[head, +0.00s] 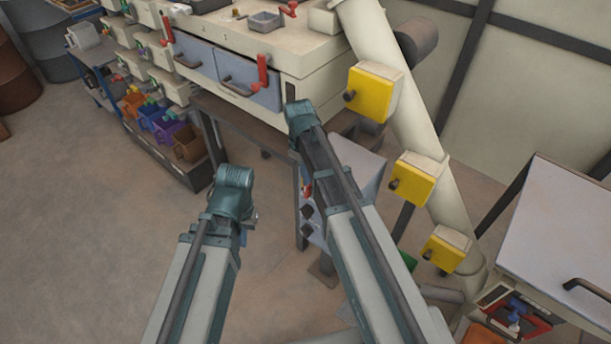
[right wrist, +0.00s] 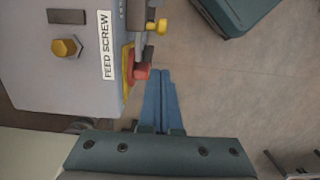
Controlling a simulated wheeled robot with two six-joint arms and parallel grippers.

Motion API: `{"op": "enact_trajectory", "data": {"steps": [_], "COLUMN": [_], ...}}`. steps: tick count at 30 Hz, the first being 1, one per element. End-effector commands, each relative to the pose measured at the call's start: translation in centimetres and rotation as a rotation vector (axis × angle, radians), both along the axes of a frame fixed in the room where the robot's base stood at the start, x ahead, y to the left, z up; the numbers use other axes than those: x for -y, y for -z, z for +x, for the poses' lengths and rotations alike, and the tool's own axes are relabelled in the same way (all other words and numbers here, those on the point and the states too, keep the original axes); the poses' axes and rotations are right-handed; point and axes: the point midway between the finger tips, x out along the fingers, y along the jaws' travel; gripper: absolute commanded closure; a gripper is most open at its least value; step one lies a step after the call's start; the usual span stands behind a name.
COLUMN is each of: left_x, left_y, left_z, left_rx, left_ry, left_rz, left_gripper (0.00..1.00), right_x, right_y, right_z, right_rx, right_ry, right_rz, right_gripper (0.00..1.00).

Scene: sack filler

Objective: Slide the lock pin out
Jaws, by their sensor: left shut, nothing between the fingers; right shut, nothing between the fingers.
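In the right wrist view, my right gripper (right wrist: 160,74) is shut and empty, its blue fingers side by side. Its tips lie just right of a red knob (right wrist: 142,71) on a yellow base, on the side of the grey feed screw box (right wrist: 90,85); I cannot tell whether they touch. A brass-coloured knob (right wrist: 160,26) on a short rod sits above the tips, by a grey bracket. I cannot tell for sure which part is the lock pin. In the head view, my left arm hangs over the floor and hides its jaws; my right arm reaches toward the grey box (head: 357,172).
A machine with blue-grey drawers (head: 240,75) and red handles stands behind. A thick pale pipe with yellow boxes (head: 372,93) runs down right of my right arm. A grey-topped table (head: 555,225) is at right. Coloured bins (head: 160,122) are at left. Floor at left is clear.

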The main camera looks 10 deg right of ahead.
Motion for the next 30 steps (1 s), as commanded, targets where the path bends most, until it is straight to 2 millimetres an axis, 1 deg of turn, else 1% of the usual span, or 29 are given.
{"op": "enact_trajectory", "data": {"steps": [1, 9, 10, 12, 17, 27, 30], "left_x": [0.0, 0.0, 0.0, 0.0, 0.0, 0.0, 0.0], "left_y": [1.5, 5.1, 5.4, 6.1, 6.7, 6.6, 6.6], "left_z": [0.0, 0.0, 0.0, 0.0, 0.0, 0.0, 0.0], "left_rx": [0.0, 0.0, 0.0, 0.0, 0.0, 0.0, 0.0], "left_ry": [0.0, 0.0, 0.0, 0.0, 0.0, 0.0, 0.0], "left_rz": [0.0, 0.0, 0.0, 0.0, 0.0, 0.0, 0.0], "left_gripper": [1.0, 1.0, 1.0, 1.0, 1.0, 1.0, 1.0], "right_x": [0.1, 0.3, 0.8, 1.4, 2.1, 2.2, 2.6], "right_y": [1.5, 5.1, 5.4, 6.1, 6.7, 6.6, 6.6], "right_z": [-0.1, -0.4, -1.2, -2.0, -2.8, -2.9, -3.4], "right_rx": [0.0, 0.0, 0.0, 0.0, 0.0, 0.0, 0.0], "right_ry": [0.0, 0.0, 0.002, 0.002, 0.001, 0.0, 0.001], "right_rz": [0.0, 0.0, 0.0, 0.0, 0.0, 0.0, 0.0], "right_gripper": [1.0, 1.0, 1.0, 1.0, 1.0, 1.0, 1.0]}}
